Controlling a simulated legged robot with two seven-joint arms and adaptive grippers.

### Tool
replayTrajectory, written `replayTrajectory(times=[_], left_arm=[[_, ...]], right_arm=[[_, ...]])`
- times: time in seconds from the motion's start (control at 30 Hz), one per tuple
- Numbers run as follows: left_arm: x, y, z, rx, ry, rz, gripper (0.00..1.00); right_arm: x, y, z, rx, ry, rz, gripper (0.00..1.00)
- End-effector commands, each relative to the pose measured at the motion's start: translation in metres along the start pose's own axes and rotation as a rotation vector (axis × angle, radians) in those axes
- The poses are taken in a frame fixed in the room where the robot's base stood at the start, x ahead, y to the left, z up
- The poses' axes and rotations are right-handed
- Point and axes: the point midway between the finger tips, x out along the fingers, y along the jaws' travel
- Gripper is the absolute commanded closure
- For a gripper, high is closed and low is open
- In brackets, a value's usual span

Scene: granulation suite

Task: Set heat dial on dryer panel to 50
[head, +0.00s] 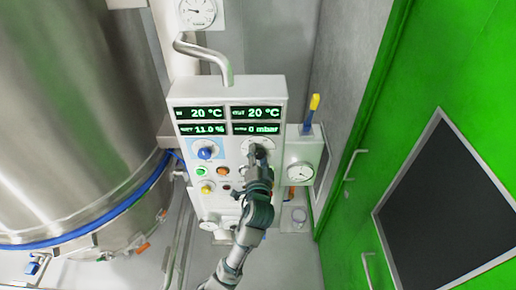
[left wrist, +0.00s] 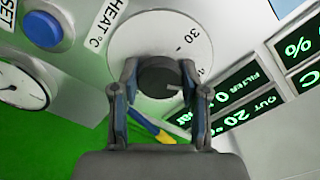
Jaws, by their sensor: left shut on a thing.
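The dryer panel (head: 232,173) is a white upright box in the middle of the head view. Its heat dial (head: 262,143) is a white disc at the upper right, below the displays, mostly covered by my gripper there. In the left wrist view, a "HEAT °C" label stands beside the dial plate (left wrist: 160,32), and a "30" is readable on it. The dark round knob (left wrist: 155,82) has a pale mark pointing right in that view; the figure it points at is hidden. My left gripper (head: 259,153) is shut on the knob, one finger on each side. My right gripper is not in view.
The displays (head: 228,121) read 20 °C, 20 °C, 11.0 % and 0 mbar. A blue knob (head: 205,152) and small coloured buttons sit left of my gripper. A yellow-handled lever (head: 313,104) and a gauge (head: 300,172) stand right. A steel vessel (head: 75,120) fills the left.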

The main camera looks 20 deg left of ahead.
Motion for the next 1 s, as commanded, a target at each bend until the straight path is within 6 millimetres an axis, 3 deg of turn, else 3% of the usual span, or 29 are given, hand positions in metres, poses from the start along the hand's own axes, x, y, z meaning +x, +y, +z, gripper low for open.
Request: replayTrajectory(times=[0.2, 1.0], left_arm=[[0.0003, 0.0042, 0.0029, 0.211, -0.007, 0.010, 0.90], [0.0002, 0.0056, 0.0035, 0.897, -0.003, 0.014, 0.90]], right_arm=[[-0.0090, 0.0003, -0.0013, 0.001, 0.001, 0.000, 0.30], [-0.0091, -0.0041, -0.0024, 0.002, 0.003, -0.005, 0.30]])
